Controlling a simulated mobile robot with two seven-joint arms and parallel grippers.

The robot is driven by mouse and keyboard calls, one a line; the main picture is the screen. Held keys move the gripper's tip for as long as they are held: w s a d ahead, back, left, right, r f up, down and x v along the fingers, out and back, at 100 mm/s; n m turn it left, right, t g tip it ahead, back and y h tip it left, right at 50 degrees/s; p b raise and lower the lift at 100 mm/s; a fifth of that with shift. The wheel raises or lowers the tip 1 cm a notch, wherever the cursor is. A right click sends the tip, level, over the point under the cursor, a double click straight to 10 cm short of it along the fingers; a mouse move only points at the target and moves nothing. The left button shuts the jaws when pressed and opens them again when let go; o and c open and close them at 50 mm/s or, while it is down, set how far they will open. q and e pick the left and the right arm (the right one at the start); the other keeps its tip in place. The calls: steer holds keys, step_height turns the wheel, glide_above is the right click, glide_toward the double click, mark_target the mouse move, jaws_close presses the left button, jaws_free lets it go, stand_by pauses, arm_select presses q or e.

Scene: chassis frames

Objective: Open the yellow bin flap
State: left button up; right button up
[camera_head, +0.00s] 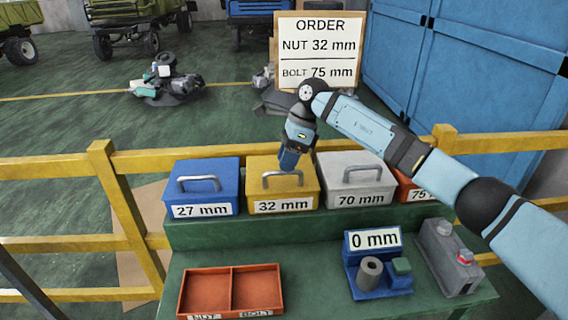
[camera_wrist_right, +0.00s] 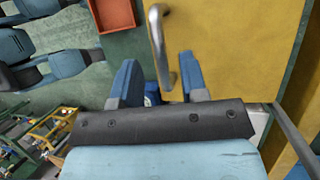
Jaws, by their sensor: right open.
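The yellow bin (camera_head: 283,187), labelled 32 mm, stands in the row on the green bench, with a grey handle (camera_head: 283,180) on its closed flap. My right gripper (camera_head: 289,160) is over the back of this flap, pointing down. In the right wrist view, the yellow flap (camera_wrist_right: 232,45) fills the upper right. The two blue fingers of my right gripper (camera_wrist_right: 157,78) are apart, with the lower end of the curved handle (camera_wrist_right: 160,45) showing between them. I cannot tell whether they touch it. My left gripper is not in view.
A blue 27 mm bin (camera_head: 203,187) and a grey 70 mm bin (camera_head: 354,180) flank the yellow one. A red two-compartment tray (camera_head: 231,268), a gauge reading 0 mm (camera_head: 374,239) and a grey button box (camera_head: 447,256) are in front. A yellow railing (camera_head: 65,167) runs behind.

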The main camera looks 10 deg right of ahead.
steer(key=shift+x, duration=1)
jaws_close()
steer(key=shift+w+r, duration=0.1)
steer(key=shift+w, duration=0.05)
